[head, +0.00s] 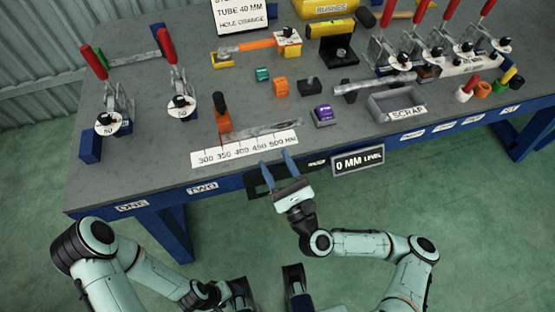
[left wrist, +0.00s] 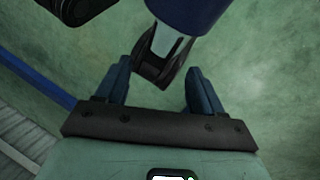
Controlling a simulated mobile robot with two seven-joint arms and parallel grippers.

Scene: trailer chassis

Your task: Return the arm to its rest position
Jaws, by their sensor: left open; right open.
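My left arm (head: 125,292) comes in from the left and is folded low in front of the table, near the bottom edge of the head view. Its jaws cannot be made out clearly there. In the left wrist view my left gripper (left wrist: 160,78) is open, with two blue fingers apart over green floor and nothing held between them. Dark parts of my own body show beyond the fingers. My right gripper (head: 275,165) is open and empty at the table's front edge, its blue fingers pointing toward the ruler strip. My right arm (head: 365,243) is bent in front of the table.
The grey worktable (head: 150,160) holds a ruler strip (head: 245,145), a metal bar with an orange piece, a purple button box (head: 323,115), red-handled clamps and a scrap bin (head: 395,103). A 0 mm level sign (head: 358,161) hangs at the front edge. Floor in front is open.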

